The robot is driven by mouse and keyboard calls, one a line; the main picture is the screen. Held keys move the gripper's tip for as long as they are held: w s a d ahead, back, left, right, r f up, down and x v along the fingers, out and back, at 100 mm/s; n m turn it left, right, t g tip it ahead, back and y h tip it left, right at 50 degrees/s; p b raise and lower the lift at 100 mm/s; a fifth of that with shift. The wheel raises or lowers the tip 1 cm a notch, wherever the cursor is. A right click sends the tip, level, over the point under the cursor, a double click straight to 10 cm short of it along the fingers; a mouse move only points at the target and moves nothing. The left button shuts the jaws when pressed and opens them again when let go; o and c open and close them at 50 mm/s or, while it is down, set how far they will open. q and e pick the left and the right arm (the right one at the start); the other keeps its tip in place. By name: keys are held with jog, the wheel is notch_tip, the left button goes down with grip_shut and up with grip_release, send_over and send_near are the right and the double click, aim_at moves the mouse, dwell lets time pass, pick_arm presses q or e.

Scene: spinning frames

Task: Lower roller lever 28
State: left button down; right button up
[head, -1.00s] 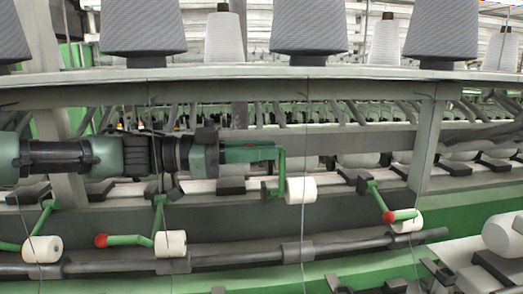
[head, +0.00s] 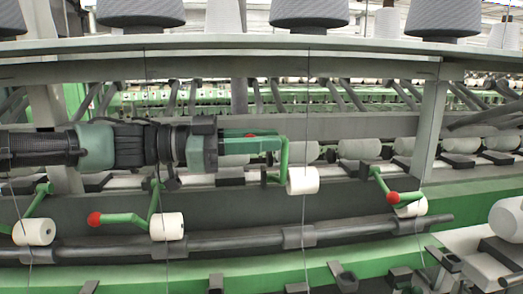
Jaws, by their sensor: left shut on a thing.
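My left gripper (head: 248,147), a green and black tool, comes in from the left and is shut on the handle of a green roller lever (head: 284,155). The handle's red tip (head: 250,134) shows between the fingers. This lever's white roller (head: 302,181) hangs clear above the dark grey bar (head: 345,231). To its left, another lever with a red knob (head: 94,219) has its white roller (head: 167,226) down at the bar. To its right, a lever with a red knob (head: 393,197) has its roller (head: 410,207) close above the bar. My right gripper is not in view.
A grey rail (head: 240,45) with large yarn cones (head: 310,12) runs above the arm. A grey post (head: 428,130) stands right of the held lever. Thin threads hang in front of the rollers. A lever with a white roller (head: 34,231) is at far left.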

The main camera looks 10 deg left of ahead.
pick_arm(q)
jog(key=s+f+m+b, duration=0.1)
jog(key=b, duration=0.1)
jog(key=s+f+m+b, duration=0.1)
jog(key=f+b, duration=0.1)
jog(key=b, duration=0.1)
jog(key=s+d+f+m+b, duration=0.1)
jog(key=b, duration=0.2)
jog(key=shift+s+f+m, duration=0.15)
jog(key=shift+f+m, duration=0.15)
jog(key=shift+m, duration=0.1)
jog(key=c, duration=1.4)
grip_release()
jog(key=shift+d, duration=0.1)
jog(key=shift+c, duration=0.2)
jog(key=b+v, duration=0.1)
jog(key=v, duration=0.6)
jog(key=shift+a, duration=0.4)
jog(key=shift+s+r, duration=0.1)
